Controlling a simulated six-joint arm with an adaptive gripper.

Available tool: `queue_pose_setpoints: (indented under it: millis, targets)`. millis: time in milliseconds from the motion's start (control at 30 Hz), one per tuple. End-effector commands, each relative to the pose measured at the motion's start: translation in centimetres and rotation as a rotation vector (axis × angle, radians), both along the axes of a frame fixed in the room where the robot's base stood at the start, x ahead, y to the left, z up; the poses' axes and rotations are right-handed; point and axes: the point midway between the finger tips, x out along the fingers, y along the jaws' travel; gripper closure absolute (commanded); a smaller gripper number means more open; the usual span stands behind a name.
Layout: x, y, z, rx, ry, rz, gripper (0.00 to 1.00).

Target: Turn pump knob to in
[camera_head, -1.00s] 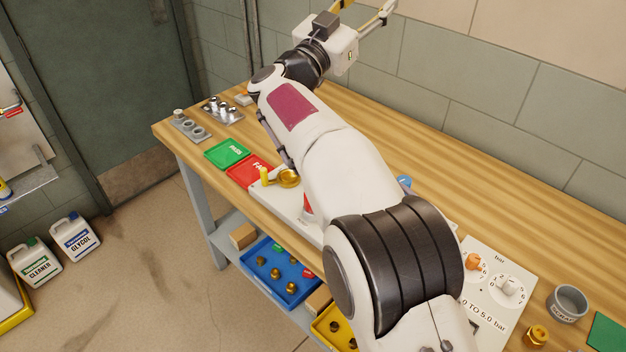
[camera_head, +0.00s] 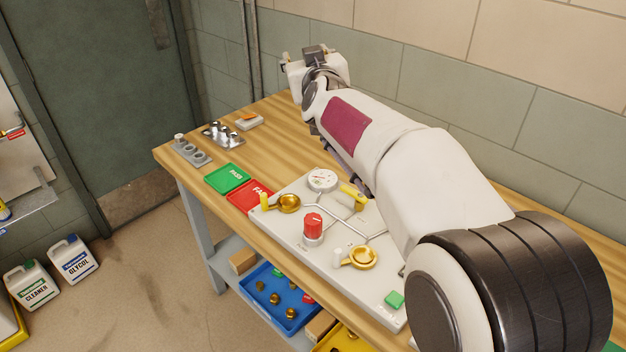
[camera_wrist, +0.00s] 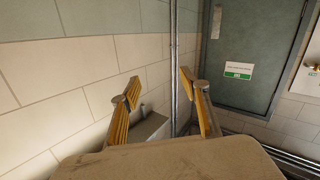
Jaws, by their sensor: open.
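The red knob (camera_head: 313,226) stands on a grey base on the white valve panel (camera_head: 290,245). It has a pale line on its top, and the small lettering around it is too small to read. I take it to be the pump knob. My gripper shows in the wrist view (camera_wrist: 160,82) with its two yellow fingers wide apart and nothing between them. In the head view my gripper's white body is raised over the far end of the bench, well away from the knob. The knob is not in the wrist view.
The panel also bears a round gauge (camera_head: 322,180), brass valves (camera_head: 288,204) (camera_head: 361,257), a yellow handle (camera_head: 354,196) and a green button (camera_head: 394,299). Green (camera_head: 227,178) and red (camera_head: 250,195) trays lie left of it. The wall (camera_head: 440,90) stands behind the bench (camera_head: 290,130).

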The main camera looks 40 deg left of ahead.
Motion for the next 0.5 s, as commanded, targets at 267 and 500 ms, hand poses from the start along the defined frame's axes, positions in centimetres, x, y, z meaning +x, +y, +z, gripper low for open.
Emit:
queue_pose_setpoints:
  millis: [267, 500]
  targets:
    - [-3.3, -1.5, -7.0, -0.228, 0.149, 0.111, 0.54]
    - [-6.4, -4.5, -13.7, -0.446, 0.297, 0.162, 0.54]
